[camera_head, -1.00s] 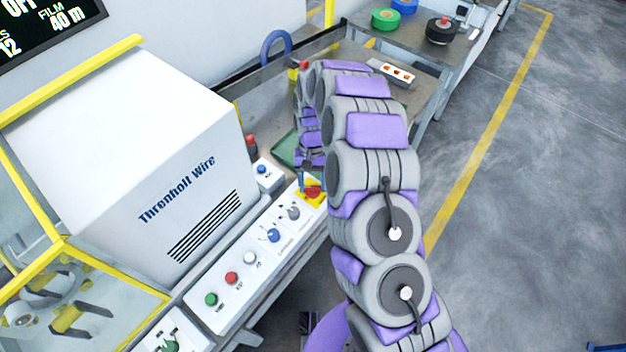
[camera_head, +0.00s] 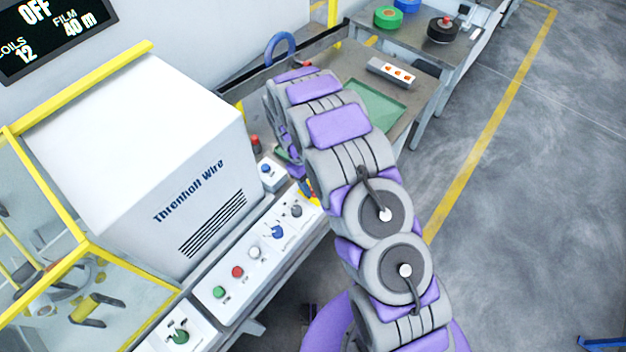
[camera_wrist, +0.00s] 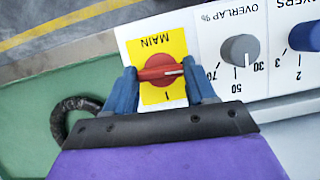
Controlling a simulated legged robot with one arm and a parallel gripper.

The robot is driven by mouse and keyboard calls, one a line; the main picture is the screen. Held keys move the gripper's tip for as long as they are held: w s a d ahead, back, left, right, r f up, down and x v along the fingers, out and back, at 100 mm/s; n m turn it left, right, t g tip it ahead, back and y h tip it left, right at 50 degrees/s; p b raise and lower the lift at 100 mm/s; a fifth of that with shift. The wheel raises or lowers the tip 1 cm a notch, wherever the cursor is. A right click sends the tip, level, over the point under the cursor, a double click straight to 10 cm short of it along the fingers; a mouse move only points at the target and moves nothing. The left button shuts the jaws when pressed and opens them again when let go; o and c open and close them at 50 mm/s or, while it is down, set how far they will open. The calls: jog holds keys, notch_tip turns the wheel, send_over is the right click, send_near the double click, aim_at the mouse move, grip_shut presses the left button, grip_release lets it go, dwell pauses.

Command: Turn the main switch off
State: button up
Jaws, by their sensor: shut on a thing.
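The main switch is a red knob (camera_wrist: 160,70) on a yellow plate (camera_wrist: 158,42) marked MAIN, which appears upside down in the wrist view. Its handle lies roughly level there, with the white mark toward the right. An "I" mark shows below the knob. My gripper (camera_wrist: 161,82) is shut on the knob, one blue finger on each side. In the head view only a sliver of the yellow plate (camera_head: 313,190) shows beside my arm; the knob and gripper are mostly hidden.
The grey overlap dial (camera_wrist: 240,50) and blue layers dial (camera_wrist: 304,36) sit right of the switch in the wrist view. The control panel (camera_head: 245,275) has several buttons. A display (camera_head: 45,30) reads OFF, 40 m film. A white machine housing (camera_head: 150,160) stands left.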

jog(key=shift+w+n, duration=0.1)
jog(key=shift+n, duration=0.3)
jog(key=o, duration=1)
jog(key=shift+a, duration=0.1)
jog(key=shift+o, duration=0.2)
jog(key=p+v, duration=0.2)
jog(key=v, duration=1.5)
jog(key=shift+s+a, duration=0.2)
jog(key=shift+a, duration=0.05)
jog(key=shift+r, duration=0.1)
